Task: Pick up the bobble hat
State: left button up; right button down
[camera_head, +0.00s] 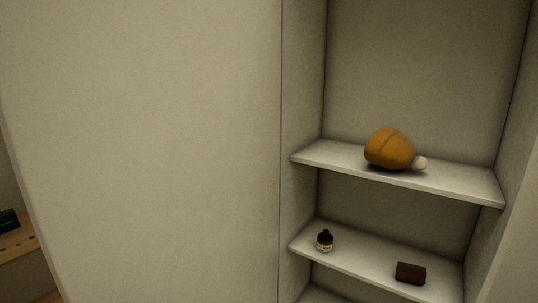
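An orange-brown bobble hat (388,149) lies on its side on the upper shelf (456,181) of a recessed shelf unit, right of the middle of the head view. Its pale bobble (420,163) points to the right. The hat rests near the front edge of the shelf, and nothing covers it. Neither of my grippers is in view.
A lower shelf (350,264) holds a small dark-capped bottle (324,241) at left and a dark brown box-like item (410,273) at right. A broad pale panel (150,150) fills the left. A dark green item (9,220) sits on a wooden surface (18,240) at far left.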

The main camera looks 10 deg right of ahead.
aim_at(388, 148)
jog(key=z, duration=1.2)
